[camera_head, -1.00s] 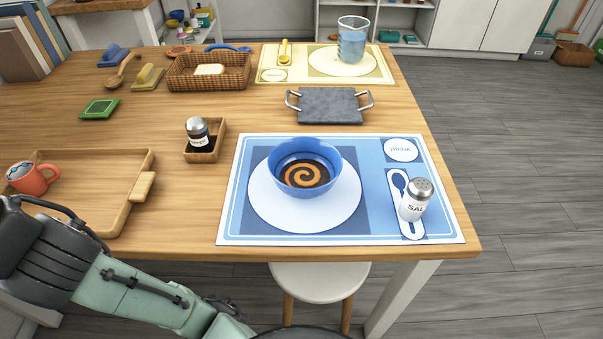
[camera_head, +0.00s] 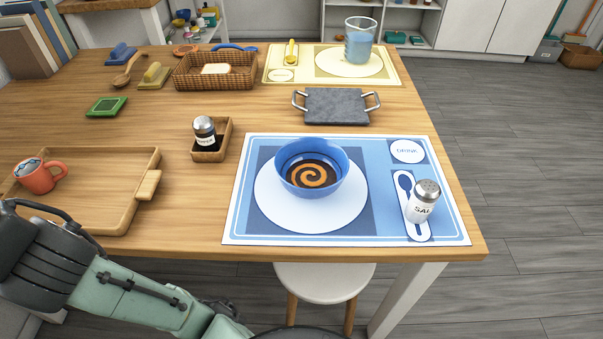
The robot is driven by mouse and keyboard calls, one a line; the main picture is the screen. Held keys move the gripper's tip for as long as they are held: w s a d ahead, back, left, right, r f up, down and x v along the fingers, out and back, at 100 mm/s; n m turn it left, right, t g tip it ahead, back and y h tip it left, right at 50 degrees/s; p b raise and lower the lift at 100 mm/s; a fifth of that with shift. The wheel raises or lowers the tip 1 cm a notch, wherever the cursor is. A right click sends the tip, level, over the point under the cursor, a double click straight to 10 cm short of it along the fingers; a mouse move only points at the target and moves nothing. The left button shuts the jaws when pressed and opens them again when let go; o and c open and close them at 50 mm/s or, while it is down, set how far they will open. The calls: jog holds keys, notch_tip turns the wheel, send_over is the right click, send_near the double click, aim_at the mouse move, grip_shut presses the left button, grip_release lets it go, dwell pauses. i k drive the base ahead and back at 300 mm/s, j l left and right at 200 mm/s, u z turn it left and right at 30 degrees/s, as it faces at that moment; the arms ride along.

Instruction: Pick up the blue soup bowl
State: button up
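The blue soup bowl (camera_head: 311,168) stands upright on the white plate circle of the blue placemat (camera_head: 250,228), near the table's front right corner. Dark soup with an orange swirl shows inside it. My arm crosses the lower left of the view, in front of the table edge. My gripper lies outside the frame, so its state is hidden.
A salt shaker (camera_head: 422,201) stands on the placemat right of the bowl. A grey stone slab with metal handles (camera_head: 336,106) lies behind. A pepper shaker (camera_head: 206,133) sits in a small wooden tray. A large wooden tray (camera_head: 118,219) holds a red mug (camera_head: 40,177). A white stool (camera_head: 322,283) stands below.

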aim_at(308, 168)
jog(key=l+u, duration=0.45)
jog(key=k+l+u, duration=0.15)
jog(key=u, duration=0.3)
jog(key=k+l+u, duration=0.1)
jog(key=k+l, duration=0.15)
jog(key=l, duration=0.2)
jog(key=k+l, duration=0.25)
jog(key=l, duration=0.2)
jog(key=k+l+u, duration=0.15)
jog(key=l, duration=0.3)
jog(key=k, duration=0.1)
